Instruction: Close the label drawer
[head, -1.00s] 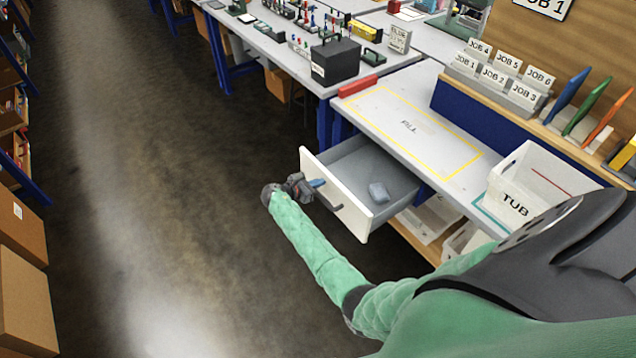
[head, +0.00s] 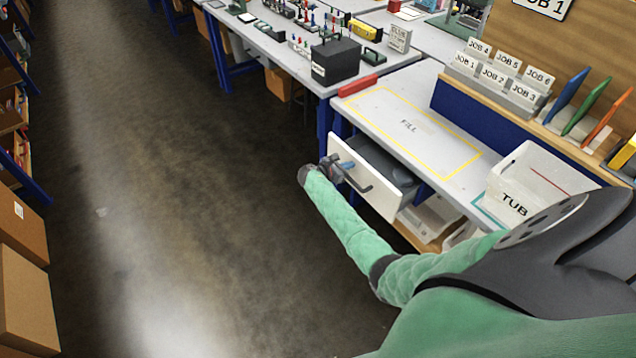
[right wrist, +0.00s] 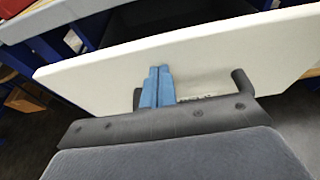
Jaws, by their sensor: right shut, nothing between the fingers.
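The label drawer (head: 366,178) is under the worktable, partly open, with a strip of its grey inside showing behind the white front. Its front also fills the right wrist view (right wrist: 215,62), with a dark bar handle (right wrist: 241,82) across it. My right gripper (head: 346,166) is at the left part of the drawer front. In the right wrist view its blue fingertips (right wrist: 158,82) are together and empty, against or very close to the white front, by the handle. I cannot tell whether they touch the handle. My left gripper is not in view.
A white bin marked TUB (head: 520,190) stands on the worktable (head: 440,110), beside a yellow outlined area. A red block (head: 358,86) lies at the table's left corner. A shelf with white bins (head: 430,218) is below the drawer. The floor to the left is clear.

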